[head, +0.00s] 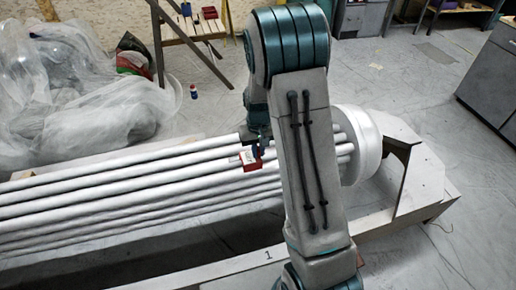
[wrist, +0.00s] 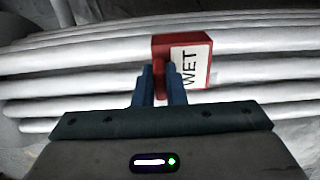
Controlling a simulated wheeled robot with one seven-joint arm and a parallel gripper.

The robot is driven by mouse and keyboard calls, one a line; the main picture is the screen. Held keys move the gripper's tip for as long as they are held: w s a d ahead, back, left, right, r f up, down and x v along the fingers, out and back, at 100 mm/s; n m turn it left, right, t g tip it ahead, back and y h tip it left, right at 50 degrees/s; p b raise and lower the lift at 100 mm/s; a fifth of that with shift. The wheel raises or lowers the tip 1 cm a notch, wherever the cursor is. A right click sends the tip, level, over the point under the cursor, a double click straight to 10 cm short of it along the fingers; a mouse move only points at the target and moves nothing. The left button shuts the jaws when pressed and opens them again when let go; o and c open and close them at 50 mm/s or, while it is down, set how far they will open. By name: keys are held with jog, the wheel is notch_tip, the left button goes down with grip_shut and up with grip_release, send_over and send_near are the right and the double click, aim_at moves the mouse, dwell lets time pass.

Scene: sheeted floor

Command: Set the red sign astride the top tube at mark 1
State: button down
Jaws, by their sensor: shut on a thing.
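The red sign (head: 251,159) is a small red piece with a white label. In the wrist view the red sign (wrist: 184,57) shows the word "WET" on its label, turned sideways. My gripper (wrist: 163,88) has blue fingers that are shut on the sign's near edge. In the head view my gripper (head: 262,140) is at the tubes, partly behind my arm. The white tubes (head: 120,185) run left to right in a bundle, and the sign is at the upper ones. I cannot tell whether it touches the top tube. Mark 1 (head: 268,255) is on the front rail.
A white round flange (head: 362,145) ends the tube bundle at the right, by a grey end stand (head: 425,185). Clear plastic sheeting (head: 75,95) lies heaped at the left. Open floor lies at the right.

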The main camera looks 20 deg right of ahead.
jog(key=shift+f+b, duration=1.75)
jog(key=shift+f, duration=1)
jog(key=c, duration=1.4)
grip_release()
notch_tip(320, 180, up, 12)
jog(key=p, duration=0.3)
jog(key=shift+r, duration=0.2)
jog(key=shift+s+r+p, duration=0.1)
jog(key=shift+r+p, duration=0.35)
jog(key=shift+r, duration=0.65)
notch_tip(320, 180, up, 18)
jog(key=t+p, duration=0.1)
jog(key=p, duration=0.9)
send_over(258, 160)
jog(key=s+a, duration=0.1)
jog(key=s, duration=0.8)
jog(key=s+a+r+t+p, duration=0.1)
jog(key=s+r+p, duration=0.8)
jog(key=s+r, duration=0.2)
jog(key=shift+s+r+t, duration=0.25)
jog(key=shift+r+t, duration=0.1)
jog(key=shift+t, duration=0.05)
